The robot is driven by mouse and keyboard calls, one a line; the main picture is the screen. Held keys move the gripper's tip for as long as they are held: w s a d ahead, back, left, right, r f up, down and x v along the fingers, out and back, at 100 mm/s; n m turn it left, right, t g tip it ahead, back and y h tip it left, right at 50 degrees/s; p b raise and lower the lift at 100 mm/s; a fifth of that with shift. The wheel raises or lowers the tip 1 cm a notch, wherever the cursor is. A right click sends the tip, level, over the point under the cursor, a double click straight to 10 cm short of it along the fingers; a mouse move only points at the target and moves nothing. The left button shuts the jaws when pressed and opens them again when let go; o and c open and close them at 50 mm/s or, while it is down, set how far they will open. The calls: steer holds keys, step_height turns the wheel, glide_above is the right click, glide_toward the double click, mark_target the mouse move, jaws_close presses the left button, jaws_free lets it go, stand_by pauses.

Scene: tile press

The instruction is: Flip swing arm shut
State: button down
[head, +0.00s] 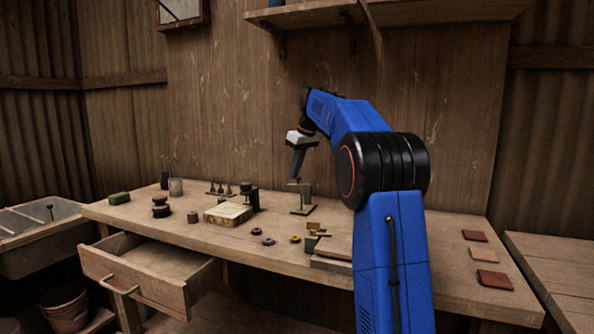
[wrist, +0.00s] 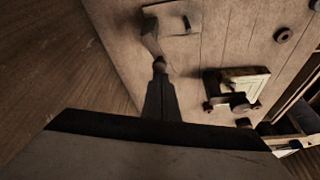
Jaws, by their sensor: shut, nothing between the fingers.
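A small metal stand with a flat base (head: 303,210) and an upright post (head: 307,194) stands on the workbench. A short arm (head: 294,186) sits at its top; I take this to be the swing arm. In the wrist view the stand's base (wrist: 172,18) is at the top, with a narrow part running down toward my fingertips. My gripper (head: 295,178) is shut and empty, pointing down just at or above the arm. It also shows in the wrist view (wrist: 160,66). I cannot tell whether it touches the arm.
A press with a pale block (head: 228,213) stands to the left. Small rings (head: 268,241) lie near the front edge. A wooden jig (head: 317,235) is in front of the stand. Reddish tiles (head: 495,280) lie at right. A drawer (head: 150,270) stands open at front left.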

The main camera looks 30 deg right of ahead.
steer(key=s+n, duration=0.1)
steer(key=n, duration=0.1)
steer(key=s+n+g+y, duration=0.1)
steer(key=n, duration=0.1)
steer(key=s+n, duration=0.2)
steer(key=n, duration=0.1)
steer(key=shift+a+g+y, duration=0.3)
steer(key=shift+a+y, duration=0.1)
steer(key=shift+d, duration=0.1)
steer(key=shift+w+d, duration=0.35)
steer(key=shift+d, duration=0.3)
steer(key=shift+a, duration=0.1)
